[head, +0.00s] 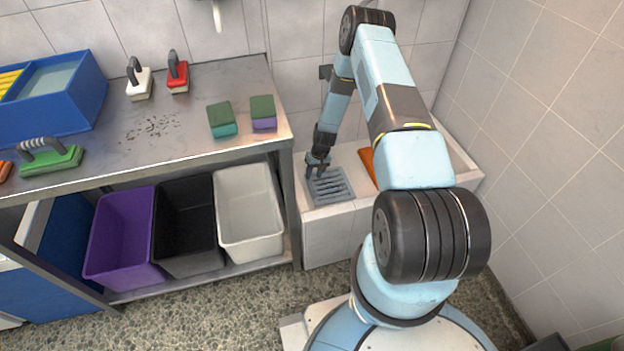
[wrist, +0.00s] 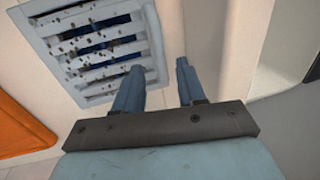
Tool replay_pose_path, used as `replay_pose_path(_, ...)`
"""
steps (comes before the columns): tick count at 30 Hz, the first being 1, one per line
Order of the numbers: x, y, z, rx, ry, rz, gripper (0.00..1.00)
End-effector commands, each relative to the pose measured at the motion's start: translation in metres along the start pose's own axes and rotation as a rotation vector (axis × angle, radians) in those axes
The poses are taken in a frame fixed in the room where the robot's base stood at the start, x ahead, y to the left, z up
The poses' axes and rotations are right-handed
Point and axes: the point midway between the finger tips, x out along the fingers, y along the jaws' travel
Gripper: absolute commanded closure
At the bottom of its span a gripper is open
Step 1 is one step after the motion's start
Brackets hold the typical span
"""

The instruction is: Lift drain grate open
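The drain grate (head: 331,187) is a grey slotted square on the pale tiled ledge, and looks flat in its place. In the wrist view the grate (wrist: 97,50) fills the upper left, speckled with dark bits, with dark gaps between its bars. My gripper (head: 316,174) points down at the grate's far left corner. In the wrist view my gripper (wrist: 160,78) has its two fingers apart with nothing visibly held. One finger overlaps the grate's rim and the other is over the pale surface beside it. Whether either finger touches the grate, I cannot tell.
An orange object (head: 368,164) lies on the ledge (head: 328,232) right of the grate, partly behind my arm. A metal table (head: 180,135) to the left carries sponges, brushes and a blue tub (head: 60,105). A white bin (head: 250,215) stands below. Walls close in behind and right.

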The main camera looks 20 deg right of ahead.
Motion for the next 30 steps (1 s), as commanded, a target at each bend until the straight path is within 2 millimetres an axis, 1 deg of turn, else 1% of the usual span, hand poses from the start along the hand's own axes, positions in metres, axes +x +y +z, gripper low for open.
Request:
replay_pose_path(1,0.008,0.000,0.000,0.000,-0.001,0.000,0.60)
replay_pose_path(3,0.017,0.000,0.001,0.000,-0.002,0.000,0.60)
replay_pose_path(9,0.032,0.000,0.000,0.000,0.000,0.000,0.60)
replay_pose_path(20,0.036,0.000,0.000,0.000,0.000,0.000,0.60)
replay_pose_path(23,0.036,0.000,0.000,0.000,0.000,0.000,0.68)
replay_pose_path(30,0.035,0.000,0.000,0.000,0.000,0.000,0.91)
